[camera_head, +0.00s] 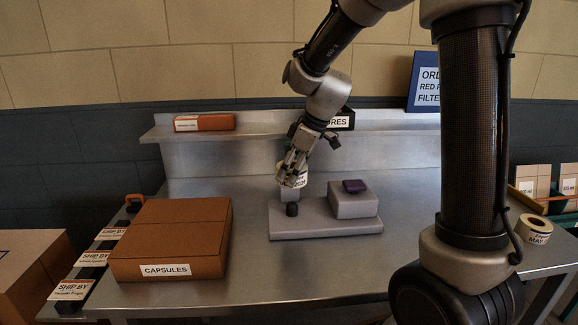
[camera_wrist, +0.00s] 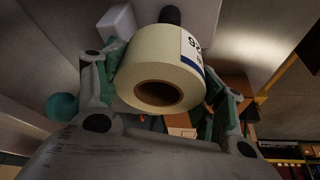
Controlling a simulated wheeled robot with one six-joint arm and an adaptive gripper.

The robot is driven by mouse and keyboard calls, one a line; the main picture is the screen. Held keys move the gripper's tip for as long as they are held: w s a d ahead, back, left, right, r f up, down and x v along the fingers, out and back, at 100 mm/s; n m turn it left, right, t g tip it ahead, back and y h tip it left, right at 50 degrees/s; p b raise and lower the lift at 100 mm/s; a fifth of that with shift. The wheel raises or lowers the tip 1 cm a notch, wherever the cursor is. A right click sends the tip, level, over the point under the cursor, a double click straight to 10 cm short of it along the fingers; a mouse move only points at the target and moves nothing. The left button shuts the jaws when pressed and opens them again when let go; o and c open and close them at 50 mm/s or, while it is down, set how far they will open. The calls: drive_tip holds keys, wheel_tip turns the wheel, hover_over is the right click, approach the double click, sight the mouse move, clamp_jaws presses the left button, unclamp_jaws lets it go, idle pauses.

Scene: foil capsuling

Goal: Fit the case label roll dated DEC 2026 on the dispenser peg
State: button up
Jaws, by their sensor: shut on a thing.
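My gripper (camera_head: 292,176) is shut on a cream label roll (camera_head: 299,182), above the dispenser's left end. Its printed date is mostly hidden; I cannot read the month. In the wrist view the roll (camera_wrist: 158,75) sits between both fingers (camera_wrist: 162,98), its open core facing the camera and a white label on its right side. The dispenser (camera_head: 315,224) is a grey base on the steel bench with a raised block at its right. Its short dark peg (camera_head: 292,209) stands below the gripper, and the roll is apart from it. A dark peg end (camera_wrist: 170,14) shows beyond the roll.
A brown CAPSULES box (camera_head: 172,230) stands left of the dispenser. Another roll, marked MAY (camera_head: 534,229), lies at the right. SHIP BY labelled holders (camera_head: 92,258) line the left edge. A shelf (camera_head: 240,130) runs behind.

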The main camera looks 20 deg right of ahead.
hover_over(292, 203)
drive_tip(key=shift+s+f, duration=0.1)
drive_tip(key=shift+f, duration=2.75)
drive_tip(key=shift+f, duration=2.35)
drive_tip(key=o, duration=1.2)
drive_tip(key=shift+c, duration=0.2)
drive_tip(key=shift+r, duration=0.2)
drive_tip(key=v, duration=1.1)
drive_tip(key=shift+s+d+r, duration=0.15)
drive_tip(key=shift+s+r, duration=0.05)
drive_tip(key=shift+s, duration=0.1)
